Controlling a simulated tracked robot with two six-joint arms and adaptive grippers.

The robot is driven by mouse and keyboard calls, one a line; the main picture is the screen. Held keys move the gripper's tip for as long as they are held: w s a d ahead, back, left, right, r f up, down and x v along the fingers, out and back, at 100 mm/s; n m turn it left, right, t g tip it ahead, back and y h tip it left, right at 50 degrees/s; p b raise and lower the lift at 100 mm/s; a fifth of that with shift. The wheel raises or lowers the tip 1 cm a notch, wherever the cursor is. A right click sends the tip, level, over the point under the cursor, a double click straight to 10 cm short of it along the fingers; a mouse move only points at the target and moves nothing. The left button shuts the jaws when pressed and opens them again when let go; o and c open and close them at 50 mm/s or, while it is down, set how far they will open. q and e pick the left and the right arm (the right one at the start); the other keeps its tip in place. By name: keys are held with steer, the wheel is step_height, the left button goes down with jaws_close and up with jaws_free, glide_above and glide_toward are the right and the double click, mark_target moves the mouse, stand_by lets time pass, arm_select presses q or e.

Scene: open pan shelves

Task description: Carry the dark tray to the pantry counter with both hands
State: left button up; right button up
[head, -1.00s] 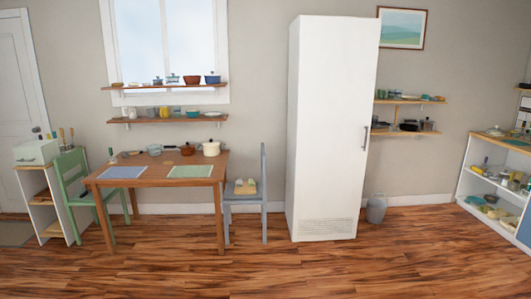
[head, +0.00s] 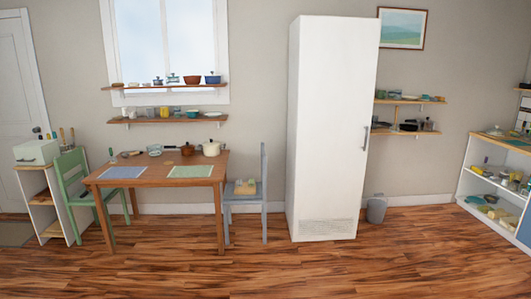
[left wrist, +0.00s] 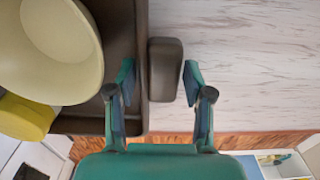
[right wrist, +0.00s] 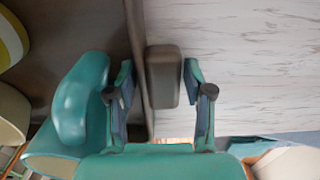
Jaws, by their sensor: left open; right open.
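In the left wrist view the dark tray (left wrist: 122,30) lies on the left, with a dark end handle (left wrist: 166,50) sticking out from its wall. My left gripper (left wrist: 158,78) is open, one finger on each side of the handle. A large cream bowl (left wrist: 45,45) and a yellow item (left wrist: 22,117) sit in the tray. In the right wrist view the tray (right wrist: 95,20) is also at left, and its other handle (right wrist: 163,58) lies between the open fingers of my right gripper (right wrist: 158,82). Whether any finger touches is unclear. The head view shows neither tray nor grippers.
A pale streaked worktop (left wrist: 240,60) lies beside the tray. In the head view a wooden table (head: 150,177) with chairs stands left, a tall white cabinet (head: 325,130) in the middle, and a counter with open shelves (head: 495,170) at right. The wooden floor (head: 300,265) ahead is clear.

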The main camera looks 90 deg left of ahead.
arm_select(q)
steer(key=shift+r+p, duration=1.9)
steer(key=shift+r, duration=2.45)
arm_select(e)
steer(key=shift+r, duration=2)
arm_select(q)
steer(key=shift+r, duration=0.1)
arm_select(e)
steer(key=shift+r, duration=0.2)
steer(key=shift+r+p, duration=1.05)
steer(key=shift+p, duration=0.05)
steer(key=shift+r, duration=0.95)
arm_select(q)
step_height(320, 180, up, 14)
arm_select(e)
steer(key=shift+r, duration=2.3)
step_height(320, 180, up, 12)
